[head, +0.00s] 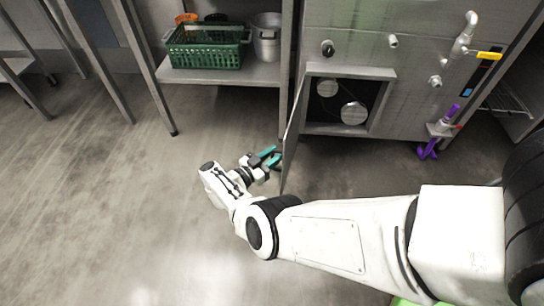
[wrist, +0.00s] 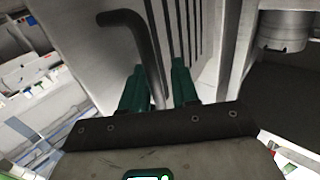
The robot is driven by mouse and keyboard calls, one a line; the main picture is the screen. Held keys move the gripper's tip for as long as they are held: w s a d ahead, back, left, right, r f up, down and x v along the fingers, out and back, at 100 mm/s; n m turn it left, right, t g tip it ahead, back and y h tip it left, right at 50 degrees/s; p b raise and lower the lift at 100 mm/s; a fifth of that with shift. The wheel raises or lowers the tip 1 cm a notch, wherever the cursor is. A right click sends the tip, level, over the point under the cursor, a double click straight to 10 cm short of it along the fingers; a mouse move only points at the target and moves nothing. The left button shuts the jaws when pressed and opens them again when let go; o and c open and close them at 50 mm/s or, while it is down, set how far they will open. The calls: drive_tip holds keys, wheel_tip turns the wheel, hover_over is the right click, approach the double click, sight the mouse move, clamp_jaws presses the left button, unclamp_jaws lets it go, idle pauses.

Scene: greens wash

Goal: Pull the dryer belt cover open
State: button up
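The dryer belt cover (head: 293,135) stands swung out from the machine's front, seen nearly edge-on in the head view. The opening (head: 345,103) beside it is uncovered and shows round light parts inside. My gripper (head: 270,157) is low, at the left side of the cover, near its free edge. In the wrist view the cover's slotted panel (wrist: 185,30) fills the upper middle. A dark bent handle (wrist: 143,38) runs down between the two green fingers of my gripper (wrist: 160,80). The fingers are apart, with a narrow gap around the handle; contact is not clear.
A steel table with a lower shelf (head: 215,73) stands left of the cover, holding a green crate (head: 205,52) and a metal pot (head: 266,40). A purple-handled tool (head: 437,133) hangs at the machine's right. The floor (head: 100,200) at left is clear.

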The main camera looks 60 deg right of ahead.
drive_tip(key=shift+a, duration=0.25)
drive_tip(key=b+v, duration=0.1)
drive_tip(key=v, duration=0.9)
drive_tip(key=shift+w+a, duration=0.15)
drive_tip(key=shift+a, duration=0.15)
drive_tip(key=shift+f, duration=0.1)
